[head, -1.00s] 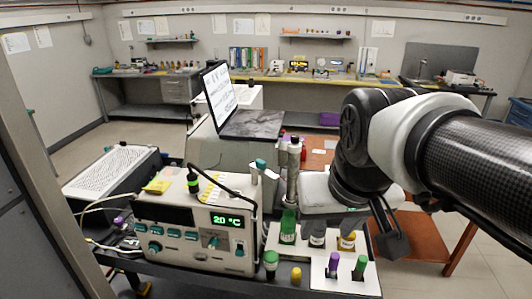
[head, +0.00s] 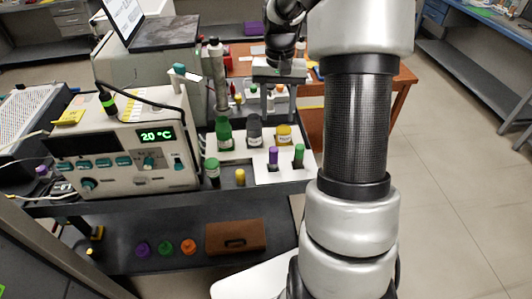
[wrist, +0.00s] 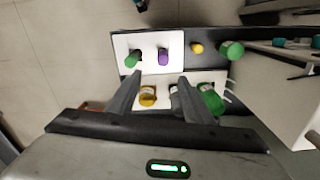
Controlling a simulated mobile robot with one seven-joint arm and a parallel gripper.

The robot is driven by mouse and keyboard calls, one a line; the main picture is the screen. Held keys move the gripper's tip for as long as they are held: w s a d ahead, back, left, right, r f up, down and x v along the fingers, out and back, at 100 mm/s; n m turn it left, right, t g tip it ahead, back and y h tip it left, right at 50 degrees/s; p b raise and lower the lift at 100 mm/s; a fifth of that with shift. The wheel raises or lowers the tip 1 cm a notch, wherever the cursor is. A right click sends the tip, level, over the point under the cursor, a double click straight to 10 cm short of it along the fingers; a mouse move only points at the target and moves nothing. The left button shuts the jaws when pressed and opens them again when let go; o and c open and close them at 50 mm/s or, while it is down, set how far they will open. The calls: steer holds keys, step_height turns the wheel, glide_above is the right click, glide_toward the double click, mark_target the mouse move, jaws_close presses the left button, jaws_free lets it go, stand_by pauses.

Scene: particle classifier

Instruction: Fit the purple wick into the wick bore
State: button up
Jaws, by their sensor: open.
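The purple wick (head: 273,155) stands upright in a white holder plate (head: 270,177), left of a green-topped wick (head: 299,153). In the wrist view, the purple wick (wrist: 163,57) shows end-on beyond my fingertips, with the green one (wrist: 134,58) to its left. My gripper (wrist: 159,78) is open and empty, its fingers spread above and behind the bottle row. In the head view, my gripper (head: 277,92) hangs beyond the holder plate, apart from the wick. I cannot make out the wick bore with certainty in either view.
Green (head: 224,133), grey (head: 254,131) and yellow-labelled (head: 284,135) bottles stand behind the holder plate. A green-capped vial (head: 212,172) and a yellow one (head: 240,177) stand to its left. The instrument (head: 130,150) reads 2.0 °C, beside an upright metal column (head: 217,80).

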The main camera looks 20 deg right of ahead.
mark_target(273, 148)
step_height(273, 148, down, 11)
steer(key=shift+a+r, duration=0.1)
steer(key=shift+w+a+f+p, duration=0.15)
steer(key=shift+f+p, duration=0.05)
steer(key=shift+f, duration=1.2)
steer(key=shift+w+a+f+p, duration=0.1)
steer(key=shift+f+p, duration=0.05)
steer(key=shift+f, duration=1.2)
jaws_close()
